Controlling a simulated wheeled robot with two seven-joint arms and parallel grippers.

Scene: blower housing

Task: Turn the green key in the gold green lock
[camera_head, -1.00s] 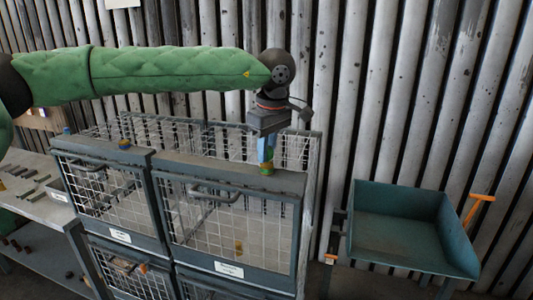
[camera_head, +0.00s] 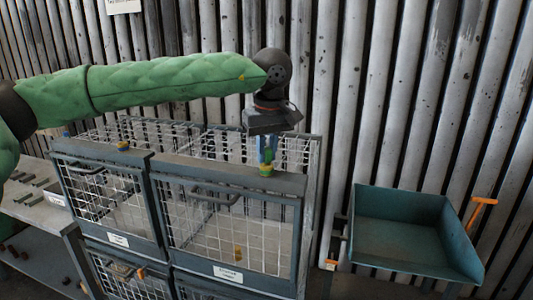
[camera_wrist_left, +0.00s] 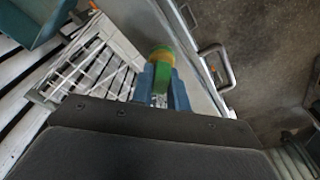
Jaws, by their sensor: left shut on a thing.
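The gold and green lock (camera_head: 265,171) sits on the top rail of the wire cage, near its right end. My left gripper (camera_head: 267,155) points straight down above it, its blue fingers shut on the green key. The key is mostly hidden between the fingers in the head view. In the left wrist view, the fingers (camera_wrist_left: 162,88) close around the green key (camera_wrist_left: 162,68), in line with the lock's gold and green body. I cannot tell how deep the key sits. My right gripper is not in view.
Another gold lock (camera_head: 122,145) with a blue part sits on the rail to the left. The cage doors (camera_head: 230,230) below have bar handles. A teal bin (camera_head: 400,262) with an orange handle stands at the right. A grey workbench (camera_head: 35,210) is at the left.

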